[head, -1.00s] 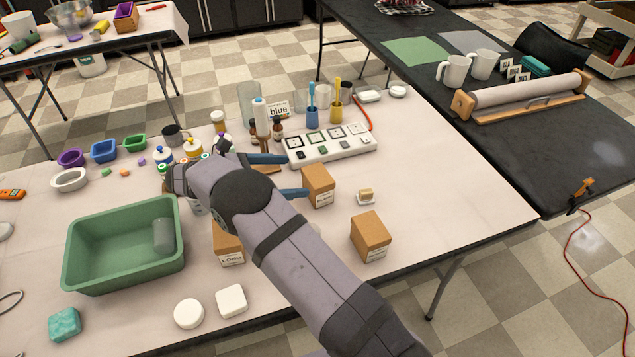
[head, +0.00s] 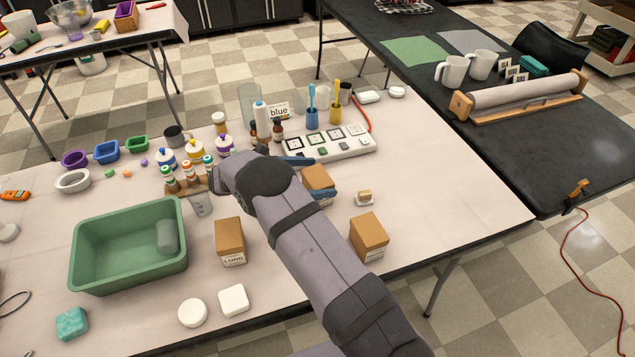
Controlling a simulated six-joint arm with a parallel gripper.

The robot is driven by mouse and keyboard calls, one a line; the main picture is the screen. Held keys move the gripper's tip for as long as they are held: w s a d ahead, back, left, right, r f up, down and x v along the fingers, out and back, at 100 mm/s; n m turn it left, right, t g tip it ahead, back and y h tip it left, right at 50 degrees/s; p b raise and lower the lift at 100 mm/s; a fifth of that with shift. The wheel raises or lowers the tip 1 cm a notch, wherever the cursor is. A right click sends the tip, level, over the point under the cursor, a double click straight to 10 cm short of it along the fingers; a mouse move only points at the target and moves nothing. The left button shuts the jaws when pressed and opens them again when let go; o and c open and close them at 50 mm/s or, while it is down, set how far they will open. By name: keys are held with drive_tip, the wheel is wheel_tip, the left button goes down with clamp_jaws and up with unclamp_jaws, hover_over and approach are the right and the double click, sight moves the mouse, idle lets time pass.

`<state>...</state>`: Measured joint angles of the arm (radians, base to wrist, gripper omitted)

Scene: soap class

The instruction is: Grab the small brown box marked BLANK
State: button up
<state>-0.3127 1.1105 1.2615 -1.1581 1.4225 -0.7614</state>
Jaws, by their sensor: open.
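A small brown box (head: 318,176) stands on the pale table just right of my gripper's wrist. Its label is covered now; in the earlier picture it bore small lettering too fine to read surely. My gripper (head: 309,176) is open, with blue fingers pointing right. One finger shows at the box's far side and the other crosses its near, lower side, so the box appears between them. I cannot tell whether either finger touches it. A second brown box (head: 230,240), marked LONG, stands left of my arm. A third brown box (head: 368,235) stands to the right, its label unreadable.
A white board with framed squares (head: 345,143) lies just behind the box. A green tub (head: 85,275), small bottles (head: 195,153) and white soaps (head: 233,299) are to the left. The right table edge is clear.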

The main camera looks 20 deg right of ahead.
drive_tip(key=shift+d+f, duration=0.2)
drive_tip(key=shift+d, duration=0.3)
drive_tip(key=c, duration=1.2)
drive_tip(key=shift+c, duration=0.2)
wheel_tip(320, 180, up, 10)
drive_tip(key=shift+r+b, duration=0.1)
drive_tip(key=shift+b, duration=0.55)
